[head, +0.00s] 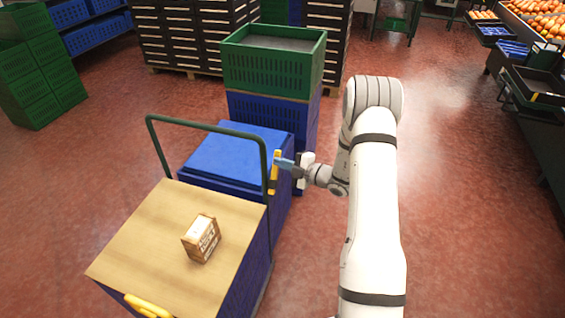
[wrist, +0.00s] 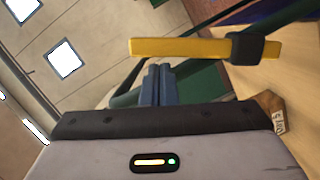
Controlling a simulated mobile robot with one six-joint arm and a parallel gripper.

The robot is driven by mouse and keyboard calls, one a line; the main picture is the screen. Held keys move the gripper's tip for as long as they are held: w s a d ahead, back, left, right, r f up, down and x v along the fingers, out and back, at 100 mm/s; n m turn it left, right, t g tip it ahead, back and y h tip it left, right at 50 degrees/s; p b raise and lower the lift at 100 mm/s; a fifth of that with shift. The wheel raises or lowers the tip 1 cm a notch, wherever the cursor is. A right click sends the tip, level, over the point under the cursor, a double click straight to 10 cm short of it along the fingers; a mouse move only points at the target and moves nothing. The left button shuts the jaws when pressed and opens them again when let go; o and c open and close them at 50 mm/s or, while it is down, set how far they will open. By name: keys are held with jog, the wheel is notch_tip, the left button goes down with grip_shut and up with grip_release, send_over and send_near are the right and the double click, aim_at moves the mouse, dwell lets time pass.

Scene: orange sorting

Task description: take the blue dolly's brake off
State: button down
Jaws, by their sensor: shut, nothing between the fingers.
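The dolly (head: 150,232) stands at the lower left in the head view, with a wooden top, blue sides and a dark green hoop handle (head: 205,126). A yellow lever (head: 274,174) stands roughly upright by the handle's right post. In the wrist view the lever (wrist: 185,47) is a yellow bar with a black clamp (wrist: 254,48) near one end. My gripper (head: 281,163) is shut and empty, with its blue fingertips (wrist: 158,72) close beside the lever. I cannot tell whether they touch it.
A small printed box (head: 201,238) sits on the wooden top. A second yellow piece (head: 148,306) is at the dolly's front edge. Behind stand a blue lidded box (head: 238,155) and stacked crates, green (head: 272,72) over blue. Open red floor lies right of my arm.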

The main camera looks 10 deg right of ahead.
jog(key=s+d+r, duration=0.3)
jog(key=s+d, duration=0.3)
jog(key=s, duration=0.3)
jog(key=shift+s, duration=0.15)
jog(key=s+a+r+n+g, duration=0.9)
jog(key=s+a+r+n, duration=0.15)
jog(key=n, duration=0.85)
jog(key=s+d+r+n+h, duration=0.2)
jog(key=s+r+n+h, duration=0.2)
jog(key=n, duration=1.1)
jog(key=s+d+r+n+h, duration=0.3)
jog(key=s+n+h, duration=0.5)
jog(key=s+n, duration=0.4)
jog(key=r+n, duration=0.1)
jog(key=n, duration=0.2)
jog(key=shift+r+n+t, duration=0.2)
jog(key=shift+n+t, duration=0.1)
